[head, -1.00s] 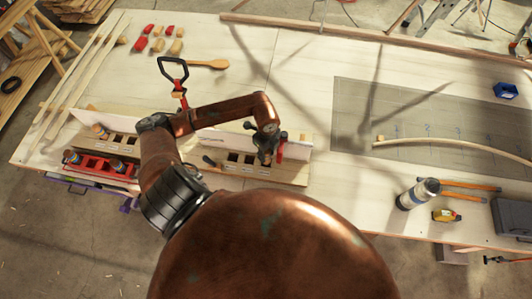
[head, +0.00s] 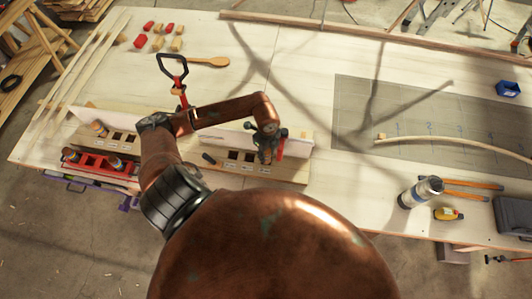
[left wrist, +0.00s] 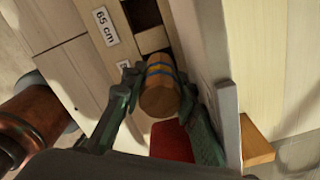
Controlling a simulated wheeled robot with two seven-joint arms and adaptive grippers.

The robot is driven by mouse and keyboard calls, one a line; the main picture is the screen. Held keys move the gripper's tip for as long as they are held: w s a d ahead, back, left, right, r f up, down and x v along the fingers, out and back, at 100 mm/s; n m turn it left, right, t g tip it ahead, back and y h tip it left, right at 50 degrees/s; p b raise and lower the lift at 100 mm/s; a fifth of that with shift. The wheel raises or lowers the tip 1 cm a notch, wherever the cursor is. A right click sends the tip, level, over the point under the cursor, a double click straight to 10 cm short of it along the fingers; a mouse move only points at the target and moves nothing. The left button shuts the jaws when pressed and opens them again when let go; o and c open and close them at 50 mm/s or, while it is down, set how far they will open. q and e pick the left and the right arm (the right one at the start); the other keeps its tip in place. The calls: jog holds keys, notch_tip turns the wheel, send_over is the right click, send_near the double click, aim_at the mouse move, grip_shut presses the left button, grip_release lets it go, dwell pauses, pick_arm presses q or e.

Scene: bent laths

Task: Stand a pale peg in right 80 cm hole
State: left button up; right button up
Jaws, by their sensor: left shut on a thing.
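My left gripper (head: 268,150) is over the right end of the right holed block (head: 290,173). In the left wrist view its green fingers (left wrist: 158,92) are shut on a wooden peg (left wrist: 158,98) with blue and orange bands. I see the peg end-on, against the row of square holes. A "65 cm" label (left wrist: 105,26) is beside the holes; the label nearer the peg is mostly hidden by a finger. I cannot tell whether the peg's far end is inside a hole. My right gripper is not in view.
A pale upright board (head: 215,138) stands along the block's back. A red tray (head: 92,166) with banded pegs is at the left, by another holed block (head: 123,138). A bottle (head: 420,192) stands at the right.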

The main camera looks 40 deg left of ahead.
pick_arm(q)
jog(key=shift+f+b, duration=0.35)
jog(key=shift+f, duration=0.2)
jog(key=o, duration=1.3)
jog(key=shift+c, duration=0.2)
jog(key=shift+r, duration=0.1)
jog(key=shift+w, duration=0.15)
